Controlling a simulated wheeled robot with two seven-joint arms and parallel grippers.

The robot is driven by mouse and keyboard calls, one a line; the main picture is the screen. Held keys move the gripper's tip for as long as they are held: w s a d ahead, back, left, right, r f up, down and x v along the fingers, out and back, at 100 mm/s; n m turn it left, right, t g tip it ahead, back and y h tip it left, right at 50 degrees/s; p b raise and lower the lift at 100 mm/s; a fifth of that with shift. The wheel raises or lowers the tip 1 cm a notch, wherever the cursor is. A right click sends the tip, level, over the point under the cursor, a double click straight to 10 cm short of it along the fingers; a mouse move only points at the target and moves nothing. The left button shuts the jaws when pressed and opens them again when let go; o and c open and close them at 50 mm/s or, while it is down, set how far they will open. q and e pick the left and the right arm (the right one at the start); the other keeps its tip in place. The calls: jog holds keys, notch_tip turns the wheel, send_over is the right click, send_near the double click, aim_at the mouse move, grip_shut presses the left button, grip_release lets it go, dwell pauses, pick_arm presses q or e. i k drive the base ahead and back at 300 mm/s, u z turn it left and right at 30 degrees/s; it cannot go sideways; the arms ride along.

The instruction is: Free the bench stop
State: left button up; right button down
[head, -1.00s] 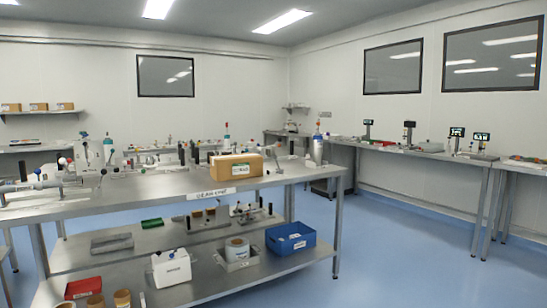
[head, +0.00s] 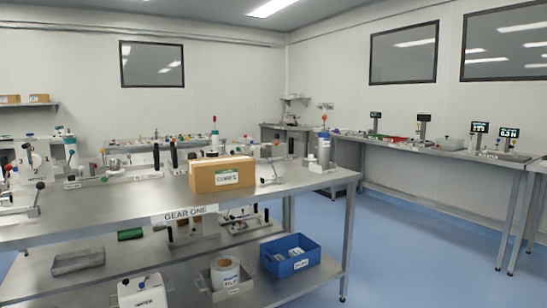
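A steel bench (head: 120,205) labelled "GEAR ONE" stands ahead on the left. Along its top are small fixtures with handles and ball knobs: one with a dark-knobbed lever (head: 38,198) at the left edge, a low one with black uprights (head: 155,165) towards the back, and one with a lever (head: 272,172) right of the cardboard box. I cannot tell which of these is the bench stop. Neither of my grippers is in view.
A cardboard box (head: 222,182) sits on the bench. The lower shelf holds a blue bin (head: 290,262), a white roll (head: 226,271) and a white container (head: 147,292). A long side table (head: 430,152) with small displays runs along the right wall. Blue floor (head: 420,245) between is clear.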

aim_at(271, 161)
jog(key=u, duration=0.2)
jog(key=i, duration=2.4)
jog(key=u, duration=0.25)
